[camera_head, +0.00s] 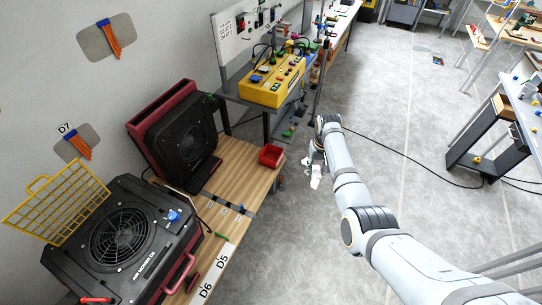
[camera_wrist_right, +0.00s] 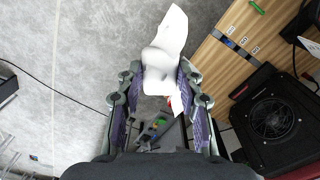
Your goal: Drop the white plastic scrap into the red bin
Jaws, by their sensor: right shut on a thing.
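The white plastic scrap (camera_head: 316,182) hangs from my right gripper (camera_head: 317,158) in the head view, over the floor just right of the wooden table's edge. In the right wrist view the crumpled scrap (camera_wrist_right: 169,38) sits between the fingers of the right gripper (camera_wrist_right: 158,84), which is shut on it. The small red bin (camera_head: 271,155) stands at the right end of the wooden table, to the left of the gripper and apart from it. In the wrist view the scrap hides most of what lies behind it. My left gripper is in neither view.
The wooden table (camera_head: 228,173) carries two black blowers, one near (camera_head: 120,232) and one far (camera_head: 187,140). A yellow control box (camera_head: 272,82) stands on a bench behind the bin. Open grey floor (camera_head: 385,120) lies to the right, with a black cable (camera_head: 455,183) across it.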

